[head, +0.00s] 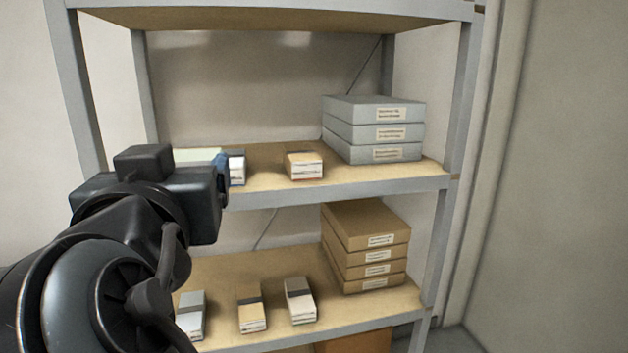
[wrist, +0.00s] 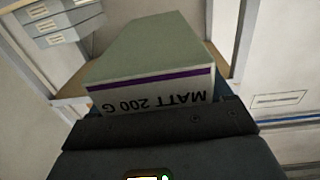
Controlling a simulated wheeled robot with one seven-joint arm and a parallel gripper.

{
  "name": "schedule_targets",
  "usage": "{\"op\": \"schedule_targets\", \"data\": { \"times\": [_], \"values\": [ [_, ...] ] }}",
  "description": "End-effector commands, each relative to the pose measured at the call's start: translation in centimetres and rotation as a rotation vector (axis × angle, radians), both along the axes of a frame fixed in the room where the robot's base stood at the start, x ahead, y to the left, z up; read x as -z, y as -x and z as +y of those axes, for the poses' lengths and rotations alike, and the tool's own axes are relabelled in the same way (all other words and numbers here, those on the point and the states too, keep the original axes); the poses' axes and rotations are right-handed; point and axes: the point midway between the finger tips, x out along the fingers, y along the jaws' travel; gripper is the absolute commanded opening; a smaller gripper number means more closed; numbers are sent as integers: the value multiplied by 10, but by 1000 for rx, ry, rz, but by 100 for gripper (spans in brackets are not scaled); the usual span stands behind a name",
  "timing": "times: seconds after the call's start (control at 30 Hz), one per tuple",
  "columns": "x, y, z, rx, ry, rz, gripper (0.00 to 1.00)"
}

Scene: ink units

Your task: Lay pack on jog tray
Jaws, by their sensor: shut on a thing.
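My gripper (head: 218,165) is shut on a pack (wrist: 150,55) in front of the upper shelf. In the wrist view the pack has a pale grey-green top, a purple stripe and the print "MATT 200 G", which appears upside down. It lies roughly flat, its near end close against the dark gripper body. In the head view only a pale strip of the pack (head: 198,154) shows behind the wrist; my arm hides the rest. I cannot make out the jog tray in either view.
The upper shelf (head: 265,168) holds a small banded pack (head: 304,165), another beside my gripper (head: 237,168), and stacked grey boxes (head: 372,130). The lower shelf (head: 370,308) holds brown boxes (head: 365,245) and several small packs (head: 252,308). A grey post (head: 455,120) stands at right.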

Motion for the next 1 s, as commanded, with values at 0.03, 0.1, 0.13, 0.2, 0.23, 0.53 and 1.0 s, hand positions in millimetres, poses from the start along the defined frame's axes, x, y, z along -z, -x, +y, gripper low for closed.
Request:
{"op": "schedule_targets", "data": {
  "times": [0.03, 0.1, 0.13, 0.2, 0.23, 0.53, 1.0],
  "values": [
    [6, -7, -5, 8, 1, 1, 31],
    [15, -16, -11, 15, 0, 1, 31],
    [20, -20, -14, 19, 1, 1, 31],
    [31, -30, -21, 25, 2, 2, 31],
    [36, -35, -25, 28, 1, 2, 31],
    [124, -91, -87, 67, 4, 7, 31],
    [316, -110, -237, 104, 1, 8, 31]
  ]
}}
